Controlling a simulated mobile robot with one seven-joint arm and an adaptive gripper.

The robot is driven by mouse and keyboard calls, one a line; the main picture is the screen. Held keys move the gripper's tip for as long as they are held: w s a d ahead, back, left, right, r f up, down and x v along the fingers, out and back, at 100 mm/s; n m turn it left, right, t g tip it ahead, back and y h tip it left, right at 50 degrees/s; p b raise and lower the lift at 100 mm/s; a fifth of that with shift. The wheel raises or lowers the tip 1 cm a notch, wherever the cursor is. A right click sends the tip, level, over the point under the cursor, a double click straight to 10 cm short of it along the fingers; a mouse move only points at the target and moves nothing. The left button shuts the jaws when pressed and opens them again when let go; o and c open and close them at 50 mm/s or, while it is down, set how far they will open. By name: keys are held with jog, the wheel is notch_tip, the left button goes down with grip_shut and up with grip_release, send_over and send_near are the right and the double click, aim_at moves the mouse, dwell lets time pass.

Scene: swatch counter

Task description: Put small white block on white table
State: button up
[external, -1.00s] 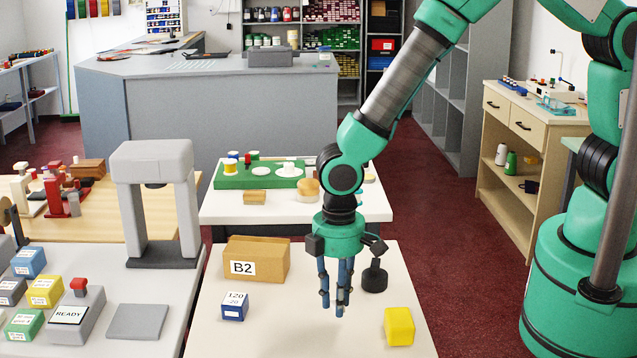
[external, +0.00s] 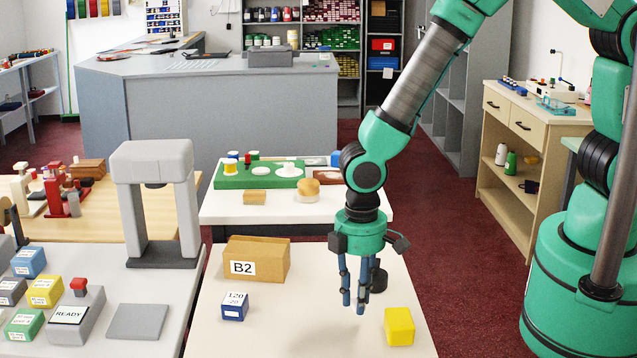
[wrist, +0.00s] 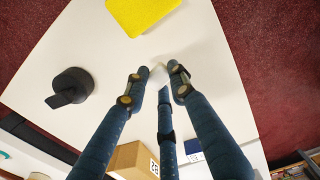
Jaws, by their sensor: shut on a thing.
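The small white block (wrist: 158,73) is between the fingertips of my gripper (wrist: 157,80) in the wrist view, partly covered by the fingers. It is hard to tell from the pale tabletop behind it. In the external view my gripper (external: 359,303) points down over the front white table (external: 290,335), its fingers drawn together, and the block cannot be made out there. The fingertips appear to be above the tabletop, left of the yellow block (external: 399,326), which also shows in the wrist view (wrist: 140,10).
A black knobbed object (external: 378,278) stands just behind my fingers. A cardboard box marked B2 (external: 257,261) and a small blue block (external: 234,307) are to the left. A second white table (external: 225,210) with a green tray stands behind. The front table's middle is clear.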

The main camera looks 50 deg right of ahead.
jog(key=shift+r, duration=0.15)
